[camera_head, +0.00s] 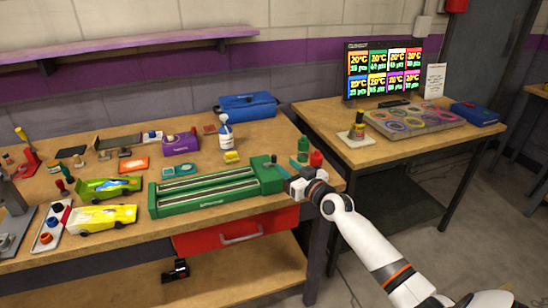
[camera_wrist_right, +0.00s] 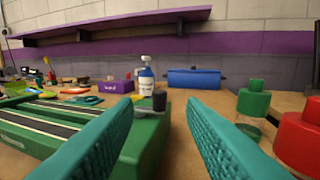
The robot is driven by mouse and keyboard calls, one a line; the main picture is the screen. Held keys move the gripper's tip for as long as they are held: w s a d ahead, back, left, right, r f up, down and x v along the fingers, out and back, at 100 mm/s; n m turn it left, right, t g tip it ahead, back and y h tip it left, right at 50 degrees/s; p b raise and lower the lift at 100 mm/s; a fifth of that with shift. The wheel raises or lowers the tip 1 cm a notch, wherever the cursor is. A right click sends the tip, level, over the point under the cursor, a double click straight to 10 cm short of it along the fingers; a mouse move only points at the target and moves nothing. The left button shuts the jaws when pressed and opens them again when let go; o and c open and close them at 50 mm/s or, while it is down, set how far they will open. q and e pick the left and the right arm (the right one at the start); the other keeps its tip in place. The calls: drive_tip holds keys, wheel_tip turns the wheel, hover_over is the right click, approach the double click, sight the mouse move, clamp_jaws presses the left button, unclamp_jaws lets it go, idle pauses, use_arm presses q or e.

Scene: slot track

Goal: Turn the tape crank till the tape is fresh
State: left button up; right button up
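The long green cleaner with two dark tape strips (camera_head: 205,188) lies on the workbench and also fills the lower left of the right wrist view (camera_wrist_right: 45,128). A dark upright knob, apparently the tape crank (camera_head: 274,158), stands on the box at its right end. In the right wrist view the knob (camera_wrist_right: 159,100) appears between my two teal fingertips, a little ahead of them. My right gripper (camera_head: 286,174) is open and empty at the right end of the cleaner; its fingers (camera_wrist_right: 160,108) are spread wide. I cannot tell whether they touch anything. My left gripper is out of view.
A green bottle (camera_head: 303,149) and a red one (camera_head: 316,159) stand close to my right gripper. A spray bottle (camera_head: 225,132), purple box (camera_head: 181,143) and blue toolbox (camera_head: 248,106) stand behind. Two toy cars, green (camera_head: 108,188) and yellow (camera_head: 100,217), lie left.

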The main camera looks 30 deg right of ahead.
sight(274, 156)
drive_tip(key=w+b, duration=0.1)
drive_tip(key=w, duration=0.7)
drive_tip(key=shift+a+f, duration=0.1)
drive_tip(key=shift+s, duration=0.1)
drive_tip(key=shift+c, duration=0.3)
